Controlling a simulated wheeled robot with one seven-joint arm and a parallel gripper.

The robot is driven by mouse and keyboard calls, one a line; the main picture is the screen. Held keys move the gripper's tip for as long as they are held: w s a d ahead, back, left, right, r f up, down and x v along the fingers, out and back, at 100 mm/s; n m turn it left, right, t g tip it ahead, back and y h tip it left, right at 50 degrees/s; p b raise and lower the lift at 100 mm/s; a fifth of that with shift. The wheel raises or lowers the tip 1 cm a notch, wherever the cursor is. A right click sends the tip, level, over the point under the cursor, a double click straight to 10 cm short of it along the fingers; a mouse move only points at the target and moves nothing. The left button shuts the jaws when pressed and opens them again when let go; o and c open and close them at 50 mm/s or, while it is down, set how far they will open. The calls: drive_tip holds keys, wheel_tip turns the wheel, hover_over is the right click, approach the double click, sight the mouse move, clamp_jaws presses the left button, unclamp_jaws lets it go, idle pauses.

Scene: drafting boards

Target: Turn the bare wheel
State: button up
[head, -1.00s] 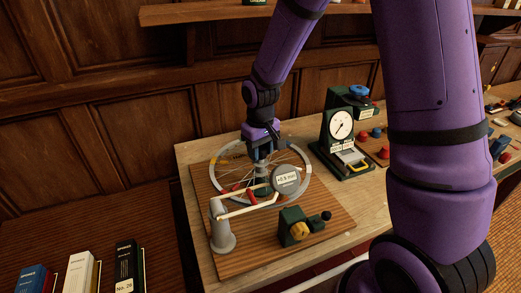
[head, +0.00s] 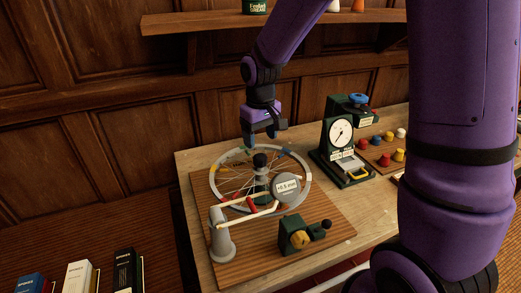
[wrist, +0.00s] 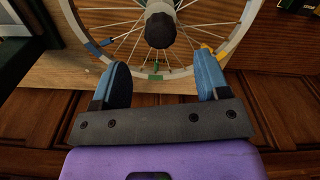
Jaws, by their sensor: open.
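The bare spoked wheel (head: 303,196) lies flat on a wooden base on the bench, with coloured marks along its rim. It also shows in the wrist view (wrist: 95,44). A dark hub knob (head: 260,160) stands up at its centre, and it shows in the wrist view (wrist: 160,30). A round gauge (head: 286,187) with a digital readout sits at the wheel's near right edge; its digits are hard to read. My gripper (head: 261,135) is open and empty above the wheel's far rim, behind the hub knob. Its blue fingers (wrist: 165,85) are apart, with nothing between them.
A grey post (head: 221,235) with pale arms stands at the front left of the base. A green block with a yellow knob (head: 299,240) is at the front right. A green dial stand (head: 340,150) and several coloured knobs (head: 383,158) are to the right.

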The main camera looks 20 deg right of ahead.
drive_tip(key=shift+r, duration=1.65)
drive_tip(key=s+d+r+m+t, duration=0.1)
drive_tip(key=s+d+r, duration=0.1)
drive_tip(key=s+r, duration=0.3)
drive_tip(key=s+d+r+m+t, duration=0.1)
drive_tip(key=s+r, duration=0.4)
drive_tip(key=s, duration=0.6)
drive_tip(key=s+d+r+m+t, duration=0.1)
drive_tip(key=s+d+r+t, duration=0.2)
drive_tip(key=s, duration=0.6)
wheel_tip(320, 180, up, 3)
drive_tip(key=shift+d+f, duration=0.2)
drive_tip(key=shift+d, duration=0.2)
